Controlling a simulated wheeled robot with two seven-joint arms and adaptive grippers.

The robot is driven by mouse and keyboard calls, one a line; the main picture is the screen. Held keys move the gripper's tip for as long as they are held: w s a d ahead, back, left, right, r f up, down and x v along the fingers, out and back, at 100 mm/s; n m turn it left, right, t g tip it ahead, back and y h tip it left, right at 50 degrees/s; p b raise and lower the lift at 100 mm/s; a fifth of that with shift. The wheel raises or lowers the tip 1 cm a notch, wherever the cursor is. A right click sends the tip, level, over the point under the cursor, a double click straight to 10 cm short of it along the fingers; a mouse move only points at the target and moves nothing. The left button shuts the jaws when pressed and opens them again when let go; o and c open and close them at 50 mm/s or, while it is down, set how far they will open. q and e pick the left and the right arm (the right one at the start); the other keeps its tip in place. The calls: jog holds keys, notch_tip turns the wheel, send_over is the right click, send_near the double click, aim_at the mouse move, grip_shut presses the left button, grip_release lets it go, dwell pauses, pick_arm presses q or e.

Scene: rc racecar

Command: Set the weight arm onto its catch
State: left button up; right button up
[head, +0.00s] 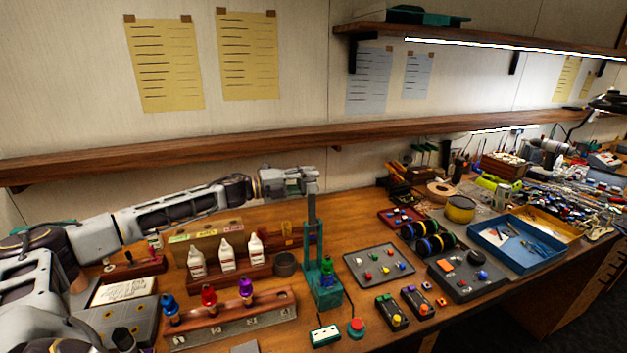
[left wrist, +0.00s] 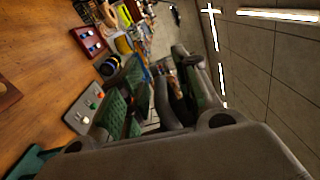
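The green stand (head: 323,292) stands on the bench with a small green bottle (head: 327,273) in it. A grey bar (head: 312,207), which looks like the weight arm, rises nearly upright above the stand. My left gripper (head: 308,178) is level, at the top of this bar. In the left wrist view the left gripper's fingers (left wrist: 160,88) stand apart, with green pads showing. Whether they touch the bar is hidden. A green corner, seemingly the stand (left wrist: 32,160), shows at the lower left there. The catch cannot be made out. My right gripper is not in view.
A rack (head: 232,322) with coloured bottles stands left of the green stand, and white bottles (head: 228,254) stand behind it. A grey button panel (head: 379,264) lies to the right. A wooden shelf (head: 240,146) runs along the wall behind the gripper.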

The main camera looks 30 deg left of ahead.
pick_arm(q)
jog(key=c, duration=0.7)
grip_shut()
jog(key=shift+f, duration=0.1)
